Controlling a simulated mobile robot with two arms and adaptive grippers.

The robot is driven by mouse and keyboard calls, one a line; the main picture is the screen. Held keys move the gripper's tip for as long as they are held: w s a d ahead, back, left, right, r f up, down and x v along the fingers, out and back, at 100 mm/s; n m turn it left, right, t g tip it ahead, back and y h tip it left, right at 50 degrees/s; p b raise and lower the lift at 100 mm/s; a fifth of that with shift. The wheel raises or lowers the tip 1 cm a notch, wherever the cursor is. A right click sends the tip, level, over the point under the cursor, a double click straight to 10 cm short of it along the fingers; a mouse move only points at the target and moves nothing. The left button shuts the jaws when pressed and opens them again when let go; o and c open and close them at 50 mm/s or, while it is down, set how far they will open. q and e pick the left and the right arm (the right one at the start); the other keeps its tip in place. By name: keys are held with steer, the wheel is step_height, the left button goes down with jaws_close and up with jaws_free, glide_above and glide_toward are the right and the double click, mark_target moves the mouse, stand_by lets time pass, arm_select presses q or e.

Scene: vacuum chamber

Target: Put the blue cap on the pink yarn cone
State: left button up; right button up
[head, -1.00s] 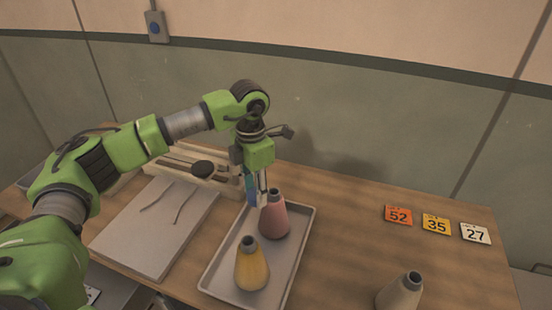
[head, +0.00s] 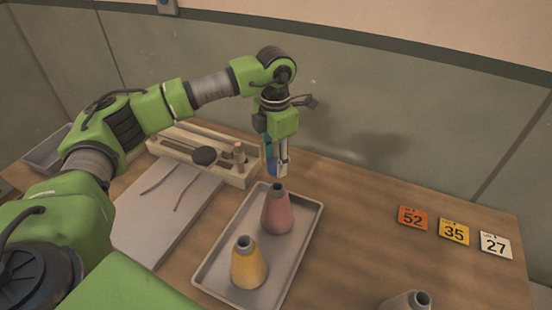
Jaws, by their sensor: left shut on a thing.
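The pink yarn cone (head: 277,213) stands upright on a grey metal tray (head: 217,251), its dark open tip showing. My left gripper (head: 275,172) points down just above and slightly left of that tip. It is shut on a narrow blue thing, which I take for the blue cap (head: 267,158). The fingers hide much of it. The cap appears apart from the cone, though the exact gap is hard to judge. My right gripper is out of view.
A yellow yarn cone (head: 248,266) stands on the same tray, front left. A pale cone (head: 408,301) is cut off at the bottom edge. Number cards (head: 454,232) lie right.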

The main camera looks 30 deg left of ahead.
arm_select(q)
steer(key=shift+w+f+b, duration=0.15)
steer(key=shift+b, duration=0.15)
step_height(320, 180, down, 2)
steer(key=shift+b, duration=0.75)
step_height(320, 180, down, 4)
steer(key=b, duration=0.2)
steer(key=shift+b, duration=0.35)
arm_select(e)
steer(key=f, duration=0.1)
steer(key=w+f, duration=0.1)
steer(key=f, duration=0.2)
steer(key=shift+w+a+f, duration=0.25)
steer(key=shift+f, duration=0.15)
arm_select(q)
steer(key=shift+r, duration=0.2)
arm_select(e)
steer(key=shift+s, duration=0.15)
arm_select(q)
steer(key=shift+b, duration=0.45)
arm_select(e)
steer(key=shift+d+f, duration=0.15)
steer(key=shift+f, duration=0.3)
arm_select(q)
steer(key=shift+f, duration=0.1)
